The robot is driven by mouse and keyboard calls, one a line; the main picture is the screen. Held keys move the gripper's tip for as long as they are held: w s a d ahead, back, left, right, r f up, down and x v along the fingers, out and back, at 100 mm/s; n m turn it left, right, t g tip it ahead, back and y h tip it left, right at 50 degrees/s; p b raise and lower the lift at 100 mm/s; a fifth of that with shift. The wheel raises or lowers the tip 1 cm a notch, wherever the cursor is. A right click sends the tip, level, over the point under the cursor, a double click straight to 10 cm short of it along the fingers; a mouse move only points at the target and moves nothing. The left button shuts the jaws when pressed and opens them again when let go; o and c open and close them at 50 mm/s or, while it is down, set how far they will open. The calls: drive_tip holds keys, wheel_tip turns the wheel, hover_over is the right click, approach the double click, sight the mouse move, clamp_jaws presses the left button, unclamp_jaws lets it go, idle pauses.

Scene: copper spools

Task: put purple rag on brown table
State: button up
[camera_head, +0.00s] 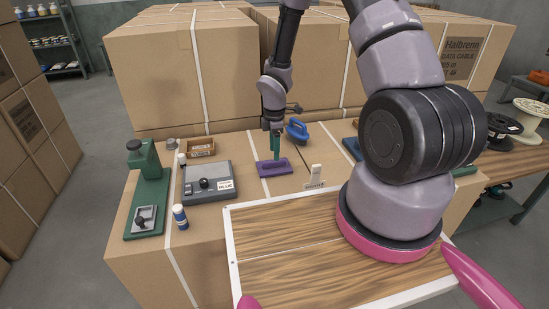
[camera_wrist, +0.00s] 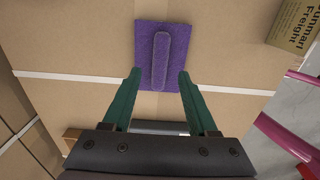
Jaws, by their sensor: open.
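The purple rag (camera_head: 274,167) lies flat on a cardboard-coloured surface in the head view, with a raised ridge along its middle. In the wrist view the rag (camera_wrist: 145,45) is at the top centre, its ridge pointing towards my gripper. My gripper (camera_head: 275,152) has green fingers and points down over the rag. In the wrist view the open fingers of my gripper (camera_wrist: 160,74) stand either side of the line of the ridge, near its close end, with nothing held. Whether they touch the rag is unclear. A brown wooden table (camera_head: 497,171) stands at the right, partly hidden by my arm.
Beside the rag are a blue-handled tool (camera_head: 297,130), a white-labelled card (camera_head: 315,177), a grey box (camera_head: 208,182), a green press (camera_head: 149,190) and a blue-white bottle (camera_head: 180,216). Tall cartons (camera_head: 185,75) stand behind. Spools (camera_head: 530,118) occupy the brown table's back; its visible front is partly clear.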

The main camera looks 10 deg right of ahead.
drive_tip(key=s+d+r+m+t, duration=0.25)
drive_tip(key=r+m, duration=0.25)
drive_tip(key=r, duration=1)
drive_tip(key=s+d+r+m+t, duration=0.1)
drive_tip(key=s+d+r+m, duration=0.35)
drive_tip(key=r, duration=1.15)
drive_tip(key=s+a+r+m+t+y, duration=0.1)
drive_tip(key=s+r+m+t+y, duration=0.1)
drive_tip(key=s+r+m, duration=1)
wheel_tip(320, 180, up, 2)
drive_tip(key=shift+s+r+m+t, duration=0.25)
drive_tip(key=shift+s+m+t, duration=0.1)
drive_tip(key=shift+s+t, duration=0.4)
